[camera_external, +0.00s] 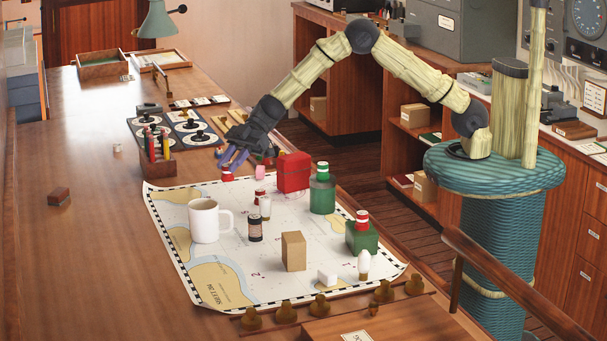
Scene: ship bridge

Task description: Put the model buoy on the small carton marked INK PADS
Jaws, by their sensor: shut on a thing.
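My gripper (233,158) is low over the far edge of the chart, pointing down and left. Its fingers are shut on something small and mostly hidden. A small red object (228,174), possibly the model buoy, shows right below the fingertips; I cannot tell whether it touches the chart. No INK PADS marking is readable on either.
A pencil holder (157,161) stands left of my gripper. The table's left side is mostly clear.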

